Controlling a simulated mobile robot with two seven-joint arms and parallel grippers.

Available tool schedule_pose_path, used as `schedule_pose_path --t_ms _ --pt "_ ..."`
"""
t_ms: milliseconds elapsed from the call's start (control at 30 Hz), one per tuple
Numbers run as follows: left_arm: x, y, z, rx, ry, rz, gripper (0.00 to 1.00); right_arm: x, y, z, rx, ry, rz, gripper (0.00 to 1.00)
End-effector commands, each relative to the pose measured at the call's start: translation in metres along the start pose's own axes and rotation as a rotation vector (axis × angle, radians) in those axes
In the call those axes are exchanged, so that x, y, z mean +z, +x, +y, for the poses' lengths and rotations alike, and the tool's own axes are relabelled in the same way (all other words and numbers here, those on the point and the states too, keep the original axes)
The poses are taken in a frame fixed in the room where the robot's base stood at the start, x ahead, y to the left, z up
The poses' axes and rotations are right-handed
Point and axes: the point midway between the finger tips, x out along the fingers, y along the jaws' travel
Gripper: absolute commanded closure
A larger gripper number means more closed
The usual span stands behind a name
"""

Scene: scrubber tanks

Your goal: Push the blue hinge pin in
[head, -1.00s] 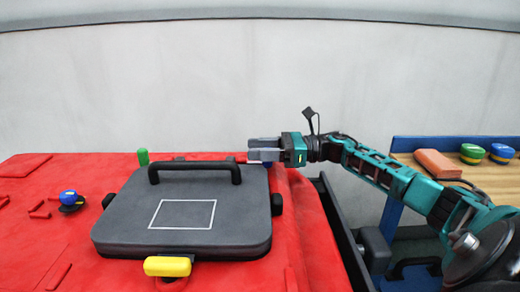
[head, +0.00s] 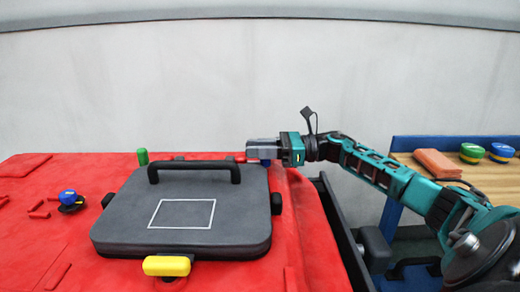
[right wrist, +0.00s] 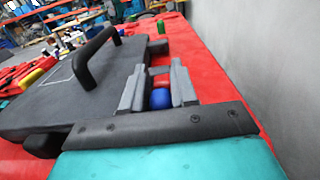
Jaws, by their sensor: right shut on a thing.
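The dark grey tank lid (head: 120,225) with a black bar handle (head: 194,163) lies on the red tank body. The blue hinge pin (head: 266,163) is at the lid's far right corner, mostly hidden under my right gripper (head: 250,149) in the head view. In the right wrist view the rounded blue pin (right wrist: 161,98) sits between the two grey fingers of my right gripper (right wrist: 156,85), which is shut on it. A red piece (right wrist: 160,81) lies just beyond the pin. My left gripper is in neither view.
A green pin (head: 143,157) stands at the far left corner of the lid. A yellow latch (head: 167,266) is at the front and a blue knob (head: 68,197) at left. A wooden bench (head: 478,172) at right holds an orange block (head: 437,163) and green and blue knobs.

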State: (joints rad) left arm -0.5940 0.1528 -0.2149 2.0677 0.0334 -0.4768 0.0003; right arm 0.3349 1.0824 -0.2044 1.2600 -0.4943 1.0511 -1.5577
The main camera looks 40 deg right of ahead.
Motion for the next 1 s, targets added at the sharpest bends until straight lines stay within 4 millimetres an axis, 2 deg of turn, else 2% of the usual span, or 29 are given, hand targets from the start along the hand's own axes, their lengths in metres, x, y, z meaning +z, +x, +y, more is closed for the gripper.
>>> schedule_pose_path --t_ms 100,200,533,567,600,767,1000 --pt "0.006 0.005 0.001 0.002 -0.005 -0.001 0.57 -0.002 0.020 0.001 0.004 -0.003 -0.003 1.00" --pt "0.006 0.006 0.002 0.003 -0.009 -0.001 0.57 -0.001 0.031 0.001 0.003 -0.002 -0.002 1.00" --pt "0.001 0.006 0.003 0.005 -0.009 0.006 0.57 0.000 0.034 0.001 0.002 -0.001 -0.001 1.00" --pt "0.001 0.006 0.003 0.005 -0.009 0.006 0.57 0.000 0.035 0.001 0.002 -0.001 -0.002 0.70" --pt "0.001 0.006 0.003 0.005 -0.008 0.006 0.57 0.000 0.034 0.001 0.002 -0.001 -0.002 0.66" --pt "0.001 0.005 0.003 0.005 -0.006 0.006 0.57 0.000 0.034 0.001 0.001 -0.001 -0.002 0.51" --pt "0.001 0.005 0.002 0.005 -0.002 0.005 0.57 0.000 0.032 0.000 0.000 -0.001 -0.001 0.51"
